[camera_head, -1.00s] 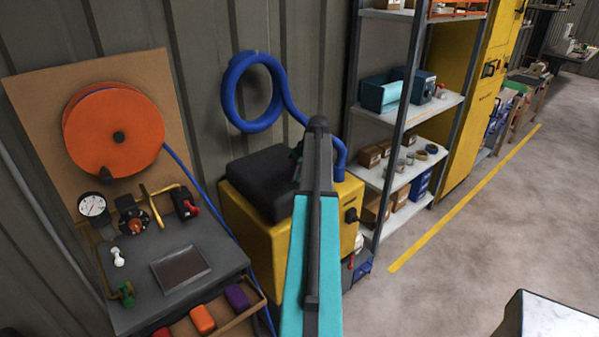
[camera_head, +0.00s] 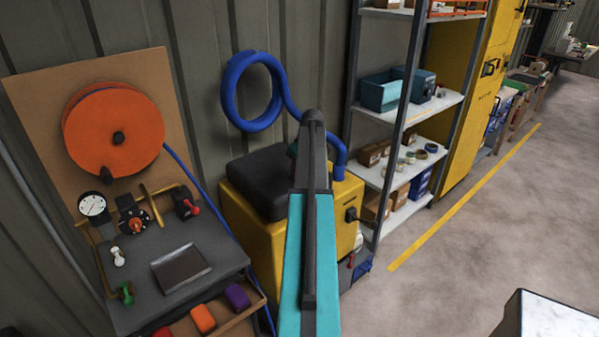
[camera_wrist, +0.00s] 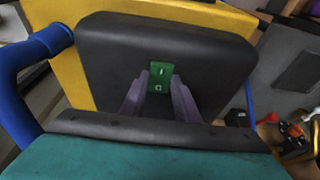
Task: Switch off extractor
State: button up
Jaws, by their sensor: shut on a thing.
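The extractor (camera_head: 245,223) is a yellow box with a black top (camera_head: 262,180) and a blue hose (camera_head: 232,95), standing against the wall. In the wrist view its black top (camera_wrist: 100,55) faces me, and a green rocker switch (camera_wrist: 160,84) marked I and O is set in it. My gripper (camera_wrist: 161,78) has its two grey fingers at either side of the switch, shut on it. Which way the rocker is pressed I cannot tell. In the head view my arm hides the switch and the fingers.
A bench (camera_head: 210,238) with a gauge (camera_head: 93,206), valves and a dark tray stands at left, below an orange reel (camera_head: 115,130). A shelf rack (camera_head: 385,178) and a yellow cabinet (camera_head: 470,125) are at right. Open floor (camera_head: 480,240) lies beyond a yellow line.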

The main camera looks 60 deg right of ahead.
jog(key=shift+w+d+r+g+y, duration=0.15)
jog(key=shift+w+g+y, duration=0.2)
jog(key=shift+g, duration=0.45)
jog(key=o, duration=1)
jog(key=shift+o, duration=0.2)
notch_tip(320, 180, up, 14)
jog(key=s+b, duration=0.1)
jog(key=b, duration=0.3)
jog(key=shift+s+a+f, duration=0.2)
jog(key=shift+a, duration=0.05)
jog(key=shift+r, duration=0.1)
